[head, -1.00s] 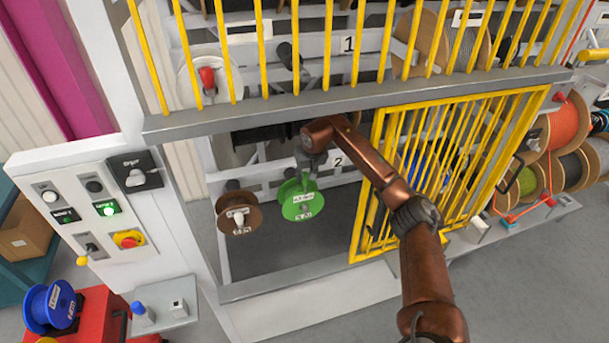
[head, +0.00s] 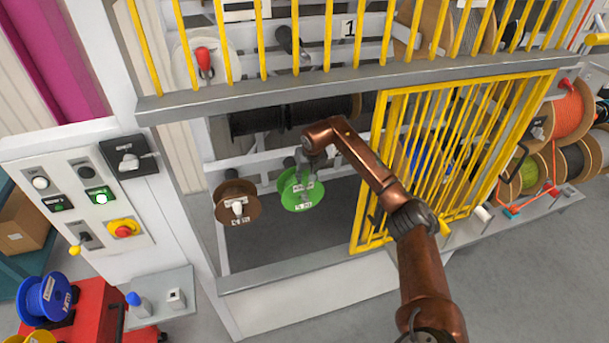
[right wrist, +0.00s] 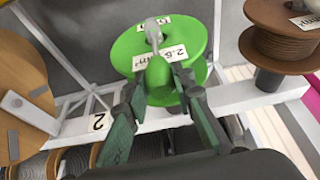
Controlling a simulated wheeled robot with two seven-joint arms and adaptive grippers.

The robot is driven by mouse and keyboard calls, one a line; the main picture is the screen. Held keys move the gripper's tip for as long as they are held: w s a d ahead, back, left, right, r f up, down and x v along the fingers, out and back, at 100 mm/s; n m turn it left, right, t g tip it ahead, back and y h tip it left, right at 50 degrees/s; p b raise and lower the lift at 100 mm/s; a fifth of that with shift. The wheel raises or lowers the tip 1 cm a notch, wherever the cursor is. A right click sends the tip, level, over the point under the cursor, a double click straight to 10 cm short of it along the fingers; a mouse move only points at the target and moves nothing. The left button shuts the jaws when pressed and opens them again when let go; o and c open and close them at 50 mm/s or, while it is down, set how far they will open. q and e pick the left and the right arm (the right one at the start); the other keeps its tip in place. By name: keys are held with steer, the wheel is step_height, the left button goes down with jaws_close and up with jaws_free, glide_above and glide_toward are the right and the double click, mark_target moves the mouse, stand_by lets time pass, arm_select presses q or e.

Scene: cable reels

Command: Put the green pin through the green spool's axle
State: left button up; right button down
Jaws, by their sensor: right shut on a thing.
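The green spool (head: 299,196) hangs in the opening of the frame, beside a brown spool (head: 236,201). In the right wrist view the green spool (right wrist: 197,32) fills the top middle, with a pale grey axle end (right wrist: 152,30) at its face. My right gripper (head: 303,163) is at the spool's upper part. In the right wrist view its fingers (right wrist: 160,84) are shut on a green, rounded piece, apparently the green pin (right wrist: 158,74), in front of the spool and close to the axle end. I cannot tell whether the pin is in the axle. My left gripper is not in view.
A yellow barred gate (head: 440,160) stands right of the opening, close to my right arm. A grey crossbar (head: 350,80) runs above, and a lower ledge (head: 300,269) runs below. A control panel (head: 80,200) is at left. The brown spool (right wrist: 285,35) is close on the wrist view's right.

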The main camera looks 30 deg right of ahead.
mark_target(305, 195)
steer(key=shift+f+b, duration=1.7)
steer(key=shift+f, duration=1.5)
steer(key=c, duration=1.6)
jaws_free()
steer(key=v, duration=1.2)
steer(key=shift+s+f, duration=0.1)
